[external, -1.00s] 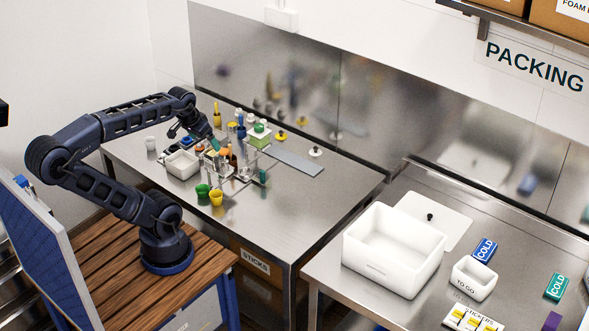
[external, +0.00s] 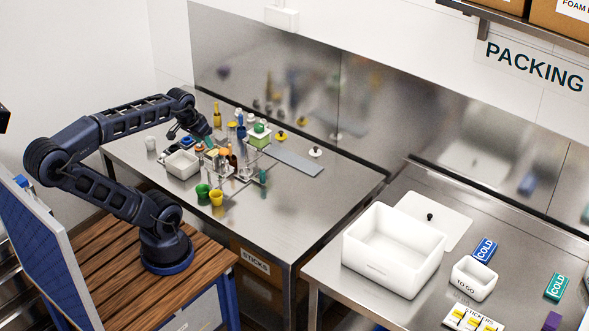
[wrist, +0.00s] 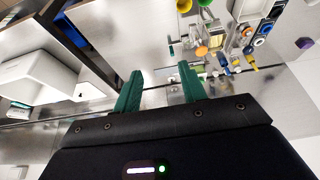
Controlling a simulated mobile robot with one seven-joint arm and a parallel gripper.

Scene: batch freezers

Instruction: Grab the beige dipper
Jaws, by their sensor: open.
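I cannot single out the beige dipper with certainty; it may be among the crowded small items around the clear rack (external: 238,178) on the left steel table. An orange-topped item (external: 224,152) stands there, and an orange round top also shows in the wrist view (wrist: 202,50). My gripper (external: 210,144) hangs over the back left of this cluster, above the table. In the wrist view its two green fingers (wrist: 160,67) are spread apart with nothing between them. The cluster lies beyond and to the right of the fingers there.
A white tub (external: 182,165) stands left of the rack. Green (external: 202,191) and yellow (external: 216,198) cups stand in front. A grey plate (external: 295,160) lies to the right. The table's front right is clear. A white box (external: 395,275) stands on the packing table.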

